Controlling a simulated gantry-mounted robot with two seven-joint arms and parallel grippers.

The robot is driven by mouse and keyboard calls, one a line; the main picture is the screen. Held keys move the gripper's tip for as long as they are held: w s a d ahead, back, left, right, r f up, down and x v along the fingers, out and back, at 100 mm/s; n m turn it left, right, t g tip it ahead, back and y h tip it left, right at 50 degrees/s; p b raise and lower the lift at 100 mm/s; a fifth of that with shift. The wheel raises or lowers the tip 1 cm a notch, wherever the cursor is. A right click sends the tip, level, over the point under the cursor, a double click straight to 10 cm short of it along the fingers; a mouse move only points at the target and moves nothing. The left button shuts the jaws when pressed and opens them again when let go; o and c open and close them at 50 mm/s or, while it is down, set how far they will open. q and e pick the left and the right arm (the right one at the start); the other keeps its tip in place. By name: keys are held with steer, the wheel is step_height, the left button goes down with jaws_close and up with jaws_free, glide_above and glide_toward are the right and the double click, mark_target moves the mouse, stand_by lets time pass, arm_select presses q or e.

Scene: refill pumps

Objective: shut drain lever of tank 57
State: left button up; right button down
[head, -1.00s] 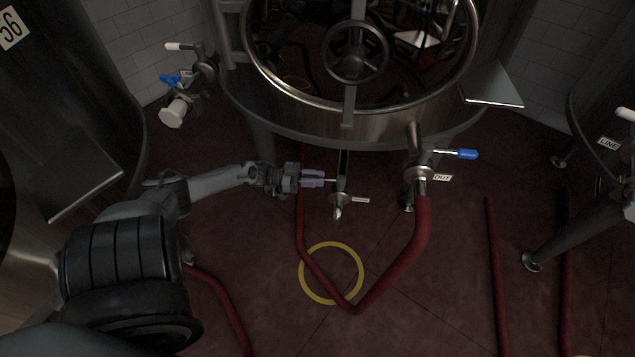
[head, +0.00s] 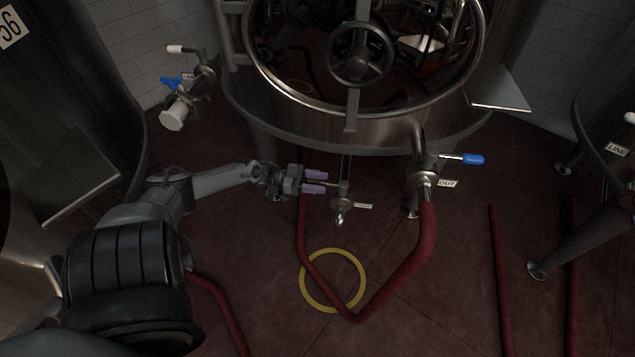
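The tank in the middle has a small drain valve (head: 341,203) hanging under its front, with a small tag (head: 363,206) at its right. The thin drain lever (head: 331,184) points left from the valve, about level. My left gripper (head: 316,182) comes in from the left, with its two purple fingers spread apart. The lever's left end lies at or between the fingertips, and I cannot tell whether they touch it. The tank's number is not visible. My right gripper is not in view.
The OUT valve (head: 425,175) with a blue-tipped handle stands right of the drain, and a red hose (head: 421,250) hangs from it and loops on the floor. A yellow ring (head: 333,309) marks the floor. Another valve with a white cap (head: 173,118) is at upper left.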

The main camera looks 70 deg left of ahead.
arm_select(q)
steer(key=shift+s+a, duration=0.15)
steer(key=shift+s, duration=0.25)
steer(key=p+v, duration=0.1)
steer(key=v, duration=0.9)
steer(key=shift+a, duration=0.1)
